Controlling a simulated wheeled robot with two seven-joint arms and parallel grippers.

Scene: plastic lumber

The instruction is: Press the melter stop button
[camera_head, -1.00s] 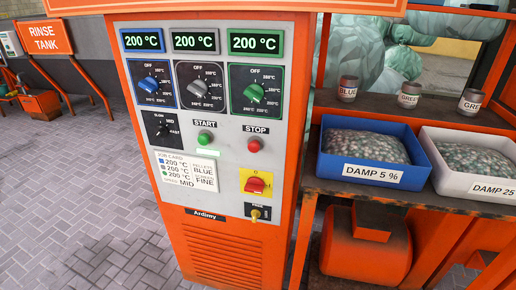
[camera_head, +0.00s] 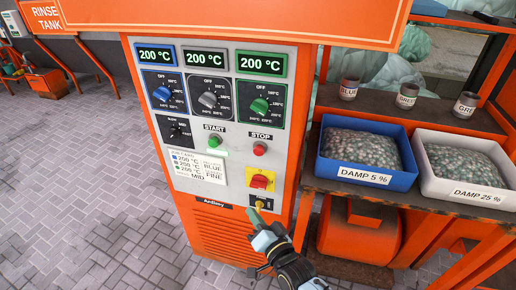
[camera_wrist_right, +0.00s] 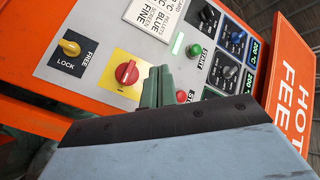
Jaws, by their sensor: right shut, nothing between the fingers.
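The red round stop button (camera_head: 260,149) sits under the STOP label on the light grey panel of the orange machine (camera_head: 217,227). The right wrist view shows the shut fingers (camera_wrist_right: 158,86) between the red rotary switch and the stop button. My left gripper is not in view.
The green start button (camera_head: 214,142) is left of the stop button. The red rotary switch on yellow (camera_head: 260,180) and the yellow key switch (camera_head: 260,204) are below. Three dials and displays are above. A bench with a blue bin (camera_head: 322,173) and a white bin (camera_head: 425,181) stands right.

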